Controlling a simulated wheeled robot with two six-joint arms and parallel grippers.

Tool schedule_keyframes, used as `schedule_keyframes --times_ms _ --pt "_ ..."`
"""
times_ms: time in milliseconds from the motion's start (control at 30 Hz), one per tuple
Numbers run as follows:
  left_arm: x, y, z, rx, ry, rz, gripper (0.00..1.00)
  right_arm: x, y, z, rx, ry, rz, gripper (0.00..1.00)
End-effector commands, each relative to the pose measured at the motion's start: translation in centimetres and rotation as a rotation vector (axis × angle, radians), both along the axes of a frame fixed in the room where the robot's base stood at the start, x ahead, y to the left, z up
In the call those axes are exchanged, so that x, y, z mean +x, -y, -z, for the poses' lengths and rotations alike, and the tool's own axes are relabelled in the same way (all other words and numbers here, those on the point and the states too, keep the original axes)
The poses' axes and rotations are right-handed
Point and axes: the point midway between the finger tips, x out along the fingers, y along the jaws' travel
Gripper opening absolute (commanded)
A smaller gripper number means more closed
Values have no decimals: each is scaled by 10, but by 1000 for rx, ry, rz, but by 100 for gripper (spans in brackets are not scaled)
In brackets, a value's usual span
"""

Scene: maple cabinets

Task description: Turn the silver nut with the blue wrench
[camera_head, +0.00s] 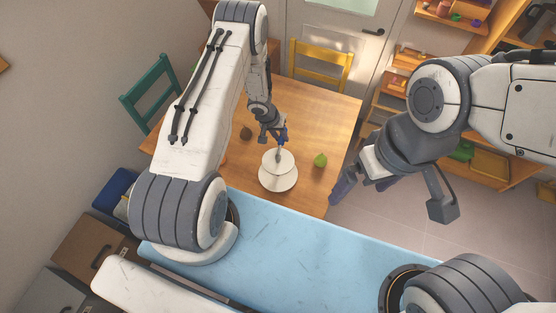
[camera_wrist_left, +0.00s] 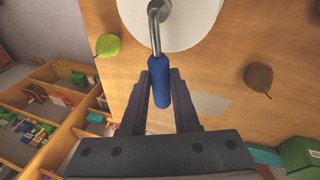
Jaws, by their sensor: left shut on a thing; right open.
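The blue wrench (camera_wrist_left: 158,88) has a blue handle and a bent metal shaft (camera_wrist_left: 154,28). My left gripper (camera_wrist_left: 161,76) is shut on its handle, one finger on each side; in the head view this gripper (camera_head: 279,136) is above the table. The shaft reaches over a white round stand (camera_head: 279,182), whose top also shows in the left wrist view (camera_wrist_left: 190,28). My right gripper (camera_head: 361,187) is open and empty, off the table's right side.
The stand is on a wooden table (camera_head: 325,115). A green fruit (camera_head: 320,160) lies right of it and a dark brown fruit (camera_head: 246,133) lies behind left. A yellow chair (camera_head: 320,67) and a green chair (camera_head: 150,90) are at the table. Shelves stand at the right.

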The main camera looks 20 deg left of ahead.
Motion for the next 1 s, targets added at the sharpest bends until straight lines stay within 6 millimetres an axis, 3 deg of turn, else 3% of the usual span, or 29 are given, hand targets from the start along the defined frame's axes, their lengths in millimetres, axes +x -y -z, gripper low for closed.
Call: schedule_keyframes --times_ms 500,1000 --pt "-5 -15 2 0 0 -234 0 0 0 29 0 0 0 100" --pt "-6 -17 2 0 0 -279 0 0 0 34 0 0 0 100"
